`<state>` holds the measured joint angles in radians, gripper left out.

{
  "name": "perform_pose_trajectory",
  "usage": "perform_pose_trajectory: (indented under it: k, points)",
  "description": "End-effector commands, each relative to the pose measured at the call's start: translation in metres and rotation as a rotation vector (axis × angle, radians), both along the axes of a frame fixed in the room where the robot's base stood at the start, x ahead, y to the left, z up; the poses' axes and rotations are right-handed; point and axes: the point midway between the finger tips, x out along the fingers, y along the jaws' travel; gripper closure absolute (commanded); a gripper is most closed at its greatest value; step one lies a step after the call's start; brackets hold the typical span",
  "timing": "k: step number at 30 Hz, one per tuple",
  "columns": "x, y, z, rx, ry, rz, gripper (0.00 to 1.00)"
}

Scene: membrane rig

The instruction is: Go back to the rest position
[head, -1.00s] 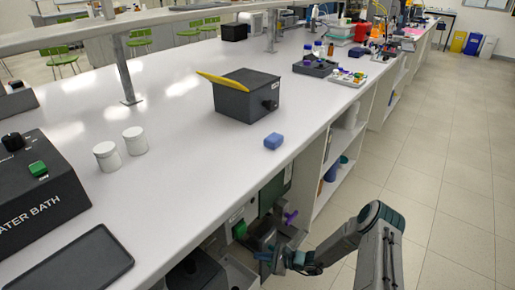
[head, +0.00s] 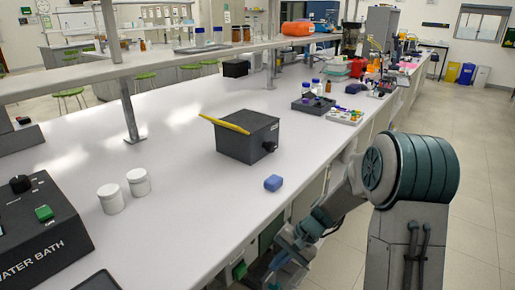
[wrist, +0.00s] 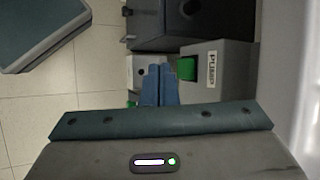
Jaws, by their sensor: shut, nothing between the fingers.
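My gripper shows in the wrist view (wrist: 158,84) with its two blue fingers together and nothing between them. Beyond the fingertips is a grey pump box (wrist: 220,75) with a label and a green button (wrist: 187,68); I cannot tell the gap to it. In the head view my arm reaches down past the front edge of the white bench (head: 185,225). The gripper is low at the bottom of that view, beside the lower shelf, and its fingertips are hard to make out.
A dark tray (head: 313,105) holds bottles farther back. The floor aisle (head: 480,170) at right is clear.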

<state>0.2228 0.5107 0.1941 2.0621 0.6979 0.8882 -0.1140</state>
Motion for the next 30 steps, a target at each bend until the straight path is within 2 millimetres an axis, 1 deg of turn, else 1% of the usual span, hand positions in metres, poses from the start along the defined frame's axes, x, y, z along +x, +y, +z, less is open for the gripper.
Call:
perform_pose_trajectory:
  k: [1,3,9,15,21,24,27,30]
  points:
    - [-0.008,-0.003,0.02,-0.037,-0.032,0.031,1.0]
    - [-0.02,-0.009,0.039,-0.087,-0.067,0.07,1.0]
    - [-0.055,-0.026,0.091,-0.229,-0.168,0.166,1.0]
    - [-0.093,-0.045,0.136,-0.365,-0.271,0.244,1.0]
    - [-0.132,-0.065,0.174,-0.494,-0.377,0.306,1.0]
    - [-0.149,-0.074,0.188,-0.551,-0.426,0.327,1.0]
    - [-0.163,-0.082,0.197,-0.595,-0.465,0.344,1.0]
    - [-0.172,-0.088,0.202,-0.624,-0.491,0.353,1.0]
